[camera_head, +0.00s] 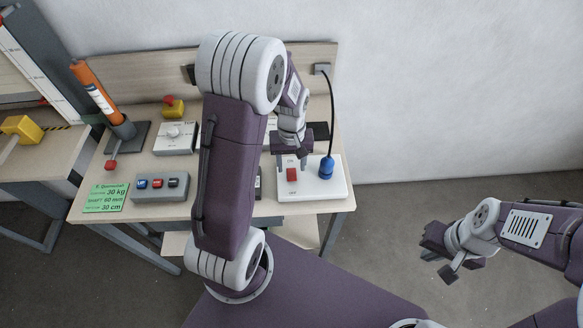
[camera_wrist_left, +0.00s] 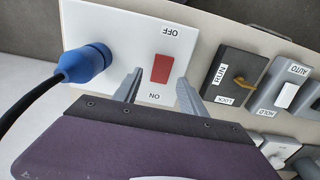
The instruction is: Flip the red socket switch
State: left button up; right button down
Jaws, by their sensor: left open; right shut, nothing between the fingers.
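The red socket switch (camera_head: 292,174) is a small red rocker on a white socket plate (camera_head: 325,182) at the right end of the table. In the left wrist view the red switch (camera_wrist_left: 160,68) sits between the labels OFF and ON. A blue plug (camera_head: 326,168) with a black cable is in the same plate, and it also shows in the left wrist view (camera_wrist_left: 82,64). My left gripper (camera_head: 291,163) is open above the plate, its two fingers (camera_wrist_left: 158,92) on either side of the switch in the wrist view. Contact cannot be told. My right gripper (camera_head: 447,262) is shut and empty, away from the table.
A grey box with several buttons (camera_head: 161,187), a white dial box (camera_head: 175,138) and an orange cylinder (camera_head: 97,94) stand on the table's left part. A RUN/LOCK switch (camera_wrist_left: 234,76) lies beside the socket plate. Floor at the right is clear.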

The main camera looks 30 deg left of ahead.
aim_at(292, 172)
pick_arm(q)
notch_tip(292, 172, down, 2)
grip_shut()
jog(key=f+t+y+b, duration=0.1)
jog(key=t+b, duration=0.1)
jog(key=b, duration=0.3)
jog(key=shift+s+d+f+b, duration=0.1)
jog(key=shift+d+b, duration=0.1)
jog(key=shift+b, duration=0.2)
jog(key=t+y+b, duration=0.1)
jog(key=b, duration=0.3)
jog(key=shift+s+r, duration=0.3)
jog(key=shift+r, duration=0.1)
jog(key=shift+r+t, duration=0.15)
jog(key=shift+t, duration=0.15)
jog(key=shift+r, duration=0.2)
